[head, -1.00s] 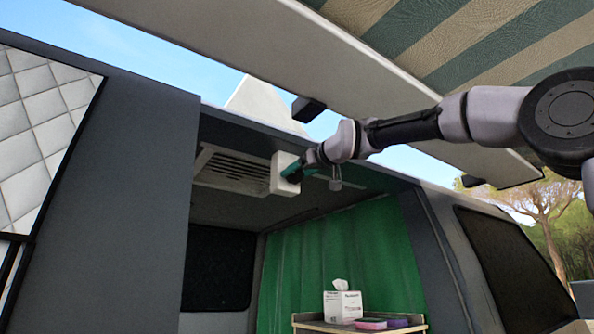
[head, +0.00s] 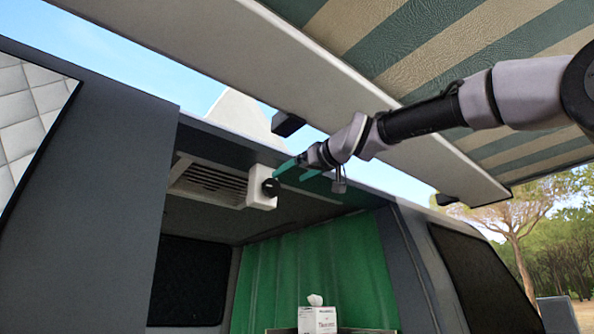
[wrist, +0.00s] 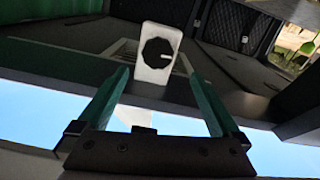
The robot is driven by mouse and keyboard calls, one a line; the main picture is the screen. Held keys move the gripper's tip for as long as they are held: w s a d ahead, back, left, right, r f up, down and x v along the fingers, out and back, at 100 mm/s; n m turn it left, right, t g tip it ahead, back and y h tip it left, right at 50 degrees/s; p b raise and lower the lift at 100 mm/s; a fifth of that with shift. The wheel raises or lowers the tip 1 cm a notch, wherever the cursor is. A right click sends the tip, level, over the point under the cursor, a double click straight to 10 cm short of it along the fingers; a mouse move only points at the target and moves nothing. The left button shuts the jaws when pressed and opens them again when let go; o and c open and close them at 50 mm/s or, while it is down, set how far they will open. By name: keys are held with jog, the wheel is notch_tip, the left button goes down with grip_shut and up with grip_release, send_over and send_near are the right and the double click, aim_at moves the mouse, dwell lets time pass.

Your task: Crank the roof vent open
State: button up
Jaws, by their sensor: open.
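The roof vent (head: 210,180) is a slatted panel in the van's ceiling. A white box (head: 260,198) sits at its right end with a round black knob (head: 270,188) on its face. In the wrist view the black knob (wrist: 158,52) has a white mark pointing right, and the white box (wrist: 150,77) is around it. My gripper (head: 288,172) has green fingers and is open and empty, just right of the knob and apart from it. In the wrist view my gripper's fingers (wrist: 162,84) stand wide apart, with the knob beyond and between them.
The van's roof edge (head: 330,165) runs close by my gripper. A striped awning (head: 450,50) with a white beam (head: 350,85) hangs above my arm. A green curtain (head: 315,262) and a tissue box (head: 317,318) are lower inside the van.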

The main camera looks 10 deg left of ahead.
jog(key=shift+s+d, duration=0.45)
jog(key=shift+d, duration=0.15)
jog(key=d+f+m+g+h, duration=0.1)
jog(key=d+f+m+h, duration=0.75)
jog(key=d+f, duration=1.5)
jog(key=s+d+f+m+g+h, duration=0.1)
jog(key=s+d+f+m, duration=0.2)
jog(key=f, duration=0.7)
jog(key=s+d+f+m+g+h, duration=0.2)
jog(key=s+d+f+m, duration=0.2)
jog(key=s+d+f, duration=0.4)
jog(key=d+f, duration=0.3)
jog(key=shift+g, duration=0.3)
jog(key=shift+s+d+m, duration=0.1)
jog(key=shift+m, duration=0.15)
